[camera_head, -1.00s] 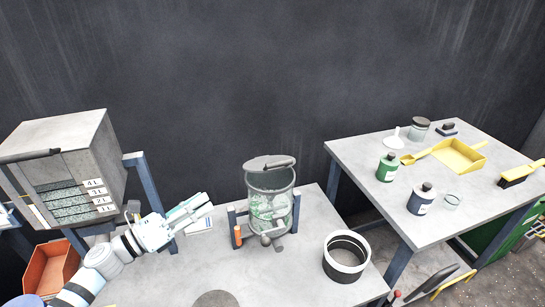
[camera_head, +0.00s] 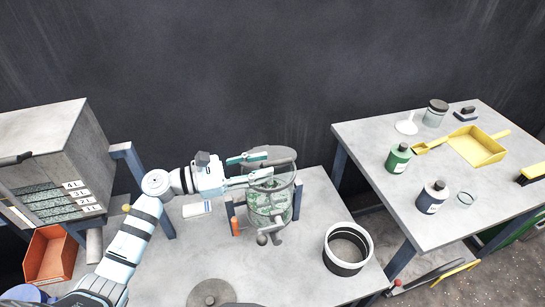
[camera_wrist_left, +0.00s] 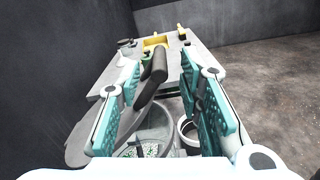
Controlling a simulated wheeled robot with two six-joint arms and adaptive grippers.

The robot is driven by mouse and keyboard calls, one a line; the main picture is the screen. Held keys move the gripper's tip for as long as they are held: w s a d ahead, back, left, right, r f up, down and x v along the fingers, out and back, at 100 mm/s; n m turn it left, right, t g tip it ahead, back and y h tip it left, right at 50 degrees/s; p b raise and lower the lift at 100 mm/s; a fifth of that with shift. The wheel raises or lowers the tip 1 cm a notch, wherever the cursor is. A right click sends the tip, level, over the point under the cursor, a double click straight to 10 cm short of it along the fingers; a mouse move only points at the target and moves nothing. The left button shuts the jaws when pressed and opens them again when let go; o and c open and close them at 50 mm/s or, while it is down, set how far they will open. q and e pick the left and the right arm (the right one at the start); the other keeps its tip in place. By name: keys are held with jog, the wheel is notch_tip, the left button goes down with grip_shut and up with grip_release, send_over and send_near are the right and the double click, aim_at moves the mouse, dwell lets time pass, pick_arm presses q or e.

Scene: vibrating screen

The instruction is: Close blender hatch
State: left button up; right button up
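The blender (camera_head: 268,218) is a clear drum on a low stand in the middle of the near table, with green and white bits inside. Its grey hatch (camera_head: 279,152) stands open above the back of the rim. In the left wrist view the hatch (camera_wrist_left: 90,134) is a tilted grey plate with a dark bar handle (camera_wrist_left: 150,82), and the open drum (camera_wrist_left: 160,122) lies below. My left gripper (camera_head: 266,167) is open at the hatch, its fingers apart; in the wrist view (camera_wrist_left: 172,80) the handle lies between them, nearer the left finger. Contact is unclear. My right gripper is out of view.
A black-and-white ring container (camera_head: 347,250) stands right of the blender. A grey sample cabinet (camera_head: 50,150) and an orange bin (camera_head: 50,255) are at left. The right table (camera_head: 380,140) holds bottles and a yellow dustpan (camera_head: 478,146).

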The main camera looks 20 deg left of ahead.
pick_arm(q)
jog(key=x, duration=0.2)
jog(key=shift+w+d, duration=0.25)
jog(key=shift+w, duration=0.1)
jog(key=shift+d, duration=0.3)
grip_shut()
jog(key=shift+f, duration=0.1)
